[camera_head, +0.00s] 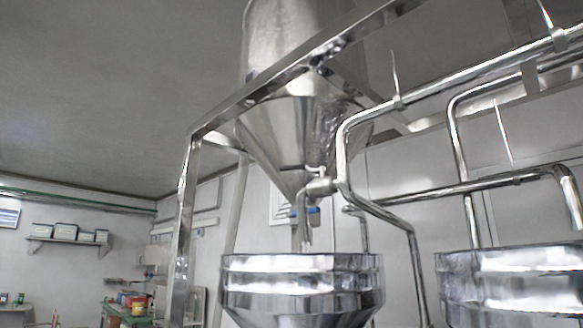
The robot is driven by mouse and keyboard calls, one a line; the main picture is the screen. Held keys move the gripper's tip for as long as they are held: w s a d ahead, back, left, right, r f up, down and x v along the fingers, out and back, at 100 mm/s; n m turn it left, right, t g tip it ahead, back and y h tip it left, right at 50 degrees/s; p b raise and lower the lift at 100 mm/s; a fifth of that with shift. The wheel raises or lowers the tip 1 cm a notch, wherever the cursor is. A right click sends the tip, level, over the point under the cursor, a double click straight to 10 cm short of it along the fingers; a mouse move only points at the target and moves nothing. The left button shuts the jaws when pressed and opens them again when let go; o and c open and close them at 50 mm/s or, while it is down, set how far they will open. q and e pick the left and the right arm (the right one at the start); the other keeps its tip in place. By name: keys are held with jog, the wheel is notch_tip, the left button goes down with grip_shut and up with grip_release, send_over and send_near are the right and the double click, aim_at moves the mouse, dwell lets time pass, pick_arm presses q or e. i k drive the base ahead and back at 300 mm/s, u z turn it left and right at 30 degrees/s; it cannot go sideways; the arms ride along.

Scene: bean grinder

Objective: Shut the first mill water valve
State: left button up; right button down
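A metal tap (319,186) with a small lever handle branches off the steel pipe in the middle of the camera_head view. It looks like the water valve; its spout bends down over the nearer steel mill hopper (302,265). I cannot tell from its lever whether it is open or shut. A small blue part (313,210) shows just below the tap; what it belongs to is unclear. Neither of my grippers is in view.
A large steel cone tank (300,125) hangs in a metal frame (183,215) above the hopper. A second hopper (512,285) stands at the right. Steel pipes (470,70) cross the upper right. A wall shelf with boxes (66,231) and a cluttered green table (125,312) are far left.

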aim_at(298, 166)
jog(key=k, duration=0.5)
jog(key=u, duration=1.6)
jog(key=i, duration=2.4)
jog(key=z, duration=3.65)
